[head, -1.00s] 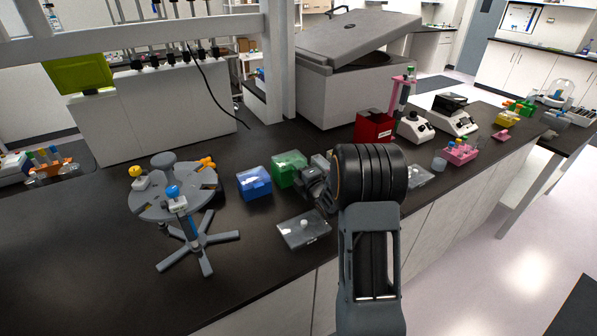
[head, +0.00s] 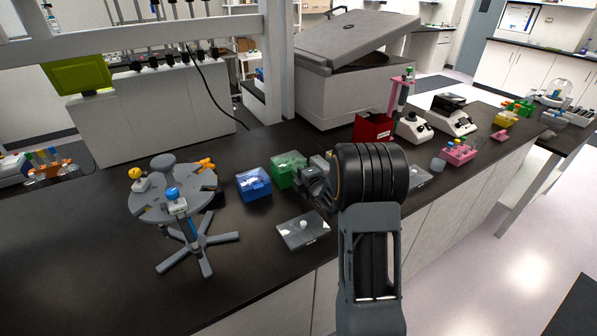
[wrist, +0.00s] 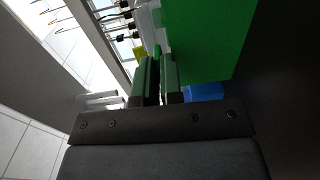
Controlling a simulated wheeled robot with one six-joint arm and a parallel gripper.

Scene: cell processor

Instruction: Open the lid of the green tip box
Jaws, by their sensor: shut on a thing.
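The green tip box (head: 285,168) stands on the dark bench, right of a blue tip box (head: 253,186). Its lid looks down, though my gripper and arm cover its right side. My gripper (head: 306,176) is at the box's right front side, its jaws shut on part of the box, apparently the lid edge. The exact contact is hidden. In the wrist view, my two fingers (wrist: 158,72) are a small gap apart, with a large green face of the box (wrist: 212,35) close beside them. The blue box also shows there (wrist: 204,92).
A clear-lidded tray (head: 303,231) lies in front of the boxes. A grey round stand with pipettes (head: 172,205) is at left. A red container (head: 374,128) and a pink rack (head: 459,154) are to the right. The bench front edge is close.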

